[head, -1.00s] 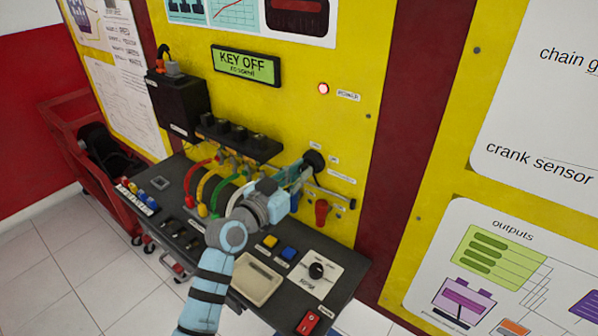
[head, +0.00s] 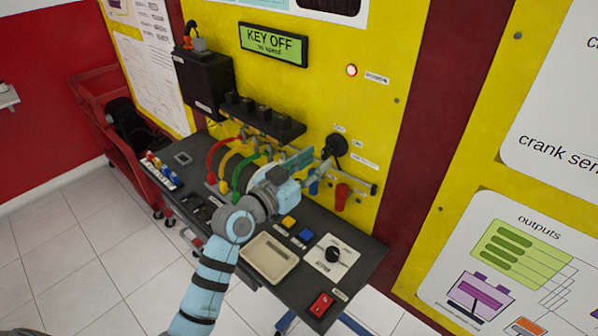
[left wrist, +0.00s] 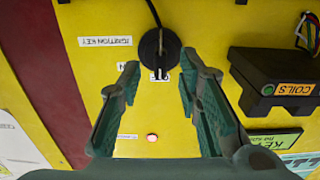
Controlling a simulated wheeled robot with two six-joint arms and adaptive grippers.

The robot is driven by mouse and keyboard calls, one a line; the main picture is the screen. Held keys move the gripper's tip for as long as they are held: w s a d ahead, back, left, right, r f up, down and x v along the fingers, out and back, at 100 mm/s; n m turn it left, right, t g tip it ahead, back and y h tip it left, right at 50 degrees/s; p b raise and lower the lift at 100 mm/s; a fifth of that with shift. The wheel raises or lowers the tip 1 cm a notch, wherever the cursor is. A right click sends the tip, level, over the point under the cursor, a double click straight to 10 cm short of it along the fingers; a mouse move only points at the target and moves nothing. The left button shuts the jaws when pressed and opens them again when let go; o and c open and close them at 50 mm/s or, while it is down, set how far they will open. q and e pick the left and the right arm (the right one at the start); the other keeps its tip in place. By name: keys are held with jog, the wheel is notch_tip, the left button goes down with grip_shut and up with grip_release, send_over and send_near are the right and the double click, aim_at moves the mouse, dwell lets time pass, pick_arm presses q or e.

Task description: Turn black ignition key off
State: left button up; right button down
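The round black ignition key (head: 335,147) is on the yellow panel, just beyond the tips of my left gripper (head: 312,158). In the left wrist view the key (left wrist: 158,48) is a black disc with a raised bar pointing roughly along the picture's vertical, beside the "IGNITION KEY" label (left wrist: 105,41). My left gripper (left wrist: 160,70) is open, with its two fingers apart on either side of the key and nothing between them. The display (head: 273,44) reads "KEY OFF" and "no speed". My right gripper is not in view.
A row of black coils (head: 262,117) and coloured hoses (head: 238,170) lie left of the key. A red tap-like part (head: 342,195) on a metal pipe sits below it. The console (head: 330,225) carries buttons, a dial and a beige tray (head: 271,257). A red lamp (head: 351,70) glows above.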

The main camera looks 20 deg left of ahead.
pick_arm(q)
jog(key=v, duration=0.8)
jog(key=shift+s, duration=0.4)
jog(key=shift+w+a, duration=0.1)
